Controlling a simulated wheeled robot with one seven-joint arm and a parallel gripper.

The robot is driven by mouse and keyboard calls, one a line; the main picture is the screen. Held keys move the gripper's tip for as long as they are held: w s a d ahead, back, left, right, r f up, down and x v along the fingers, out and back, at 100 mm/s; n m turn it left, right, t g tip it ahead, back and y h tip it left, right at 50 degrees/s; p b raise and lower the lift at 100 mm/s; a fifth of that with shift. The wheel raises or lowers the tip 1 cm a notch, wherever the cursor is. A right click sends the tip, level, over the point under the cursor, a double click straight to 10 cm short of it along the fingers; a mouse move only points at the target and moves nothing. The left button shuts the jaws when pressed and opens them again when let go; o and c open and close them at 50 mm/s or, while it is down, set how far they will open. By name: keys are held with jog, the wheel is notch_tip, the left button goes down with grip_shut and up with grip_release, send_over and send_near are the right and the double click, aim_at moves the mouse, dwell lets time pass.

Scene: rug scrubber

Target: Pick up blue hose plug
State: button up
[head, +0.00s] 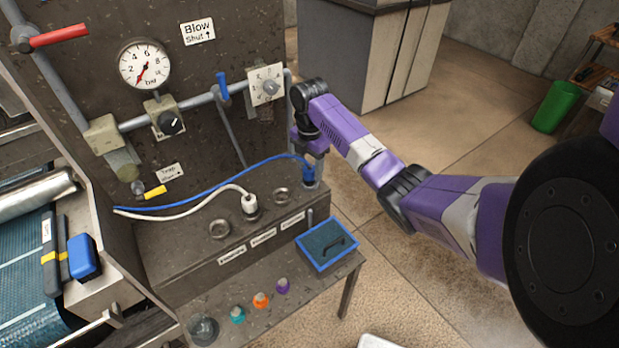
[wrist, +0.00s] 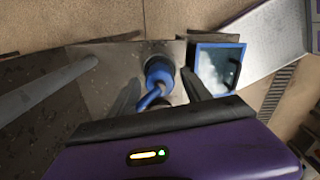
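The blue hose plug (head: 310,174) stands upright in the rightmost socket of the dark metal ledge, with a blue hose running left from it. In the wrist view the plug (wrist: 160,72) shows as a round blue collar with the hose bending toward the camera. My gripper (head: 311,157) points down just above the plug in the head view. In the wrist view its two dark fingers (wrist: 162,88) are apart, one on each side of the plug and hose. I cannot tell whether either finger touches it.
A white hose plug (head: 249,204) stands left of the blue one, beside empty ring sockets (head: 219,229). A blue-rimmed tray (head: 325,262) lies close by at the front right. Small coloured caps (head: 261,300) stand on the lower shelf. A pipe and a valve plate (head: 267,85) are behind my gripper.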

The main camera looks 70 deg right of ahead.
grip_shut()
jog(key=shift+r, duration=0.1)
